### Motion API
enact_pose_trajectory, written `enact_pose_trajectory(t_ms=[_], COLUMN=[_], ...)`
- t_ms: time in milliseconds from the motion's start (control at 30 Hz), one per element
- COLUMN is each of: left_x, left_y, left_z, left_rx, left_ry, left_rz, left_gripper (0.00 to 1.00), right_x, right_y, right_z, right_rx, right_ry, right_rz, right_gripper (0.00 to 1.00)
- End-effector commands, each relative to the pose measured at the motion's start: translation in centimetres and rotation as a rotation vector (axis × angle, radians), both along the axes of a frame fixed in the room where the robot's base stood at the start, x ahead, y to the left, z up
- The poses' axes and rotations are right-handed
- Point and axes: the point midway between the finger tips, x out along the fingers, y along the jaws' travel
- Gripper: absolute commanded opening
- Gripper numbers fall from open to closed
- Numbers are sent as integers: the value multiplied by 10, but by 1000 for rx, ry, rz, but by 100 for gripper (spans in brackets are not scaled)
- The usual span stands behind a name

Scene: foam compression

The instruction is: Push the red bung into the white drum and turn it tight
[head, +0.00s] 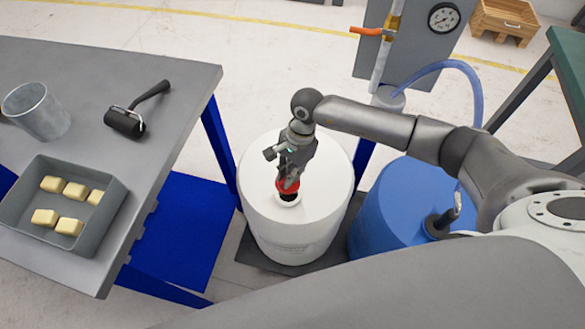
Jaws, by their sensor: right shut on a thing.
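The white drum (318,222) stands upright on a dark mat, right of the grey table. The red bung (289,185) is at the pale-rimmed opening on the drum's top. My right gripper (288,178) reaches down from above and is shut on the bung. The bung's lower part is hidden by the rim, so I cannot tell how deep it sits. My left gripper is not in view.
A blue drum (385,205) stands close right of the white drum, with a blue hose (455,66) above. On the grey table (150,75) are a tray (98,225) of several yellow blocks, a metal cup (36,110) and a black roller (125,122). A gauge panel stands behind.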

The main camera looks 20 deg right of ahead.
Motion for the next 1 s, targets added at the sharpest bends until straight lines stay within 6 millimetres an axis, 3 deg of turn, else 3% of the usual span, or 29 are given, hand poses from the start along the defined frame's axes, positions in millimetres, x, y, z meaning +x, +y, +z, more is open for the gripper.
enact_pose_trajectory(t_ms=[367,600,1000], left_x=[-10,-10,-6], left_y=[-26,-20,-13], left_z=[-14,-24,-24], left_rx=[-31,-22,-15], left_ry=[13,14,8], left_rz=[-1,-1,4], left_gripper=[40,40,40], right_x=[-1,0,0], right_y=[1,1,1], right_z=[-22,-41,-44], right_rx=[1,1,0], right_ry=[1,-2,-1], right_rz=[4,4,4], right_gripper=[0,0,0])
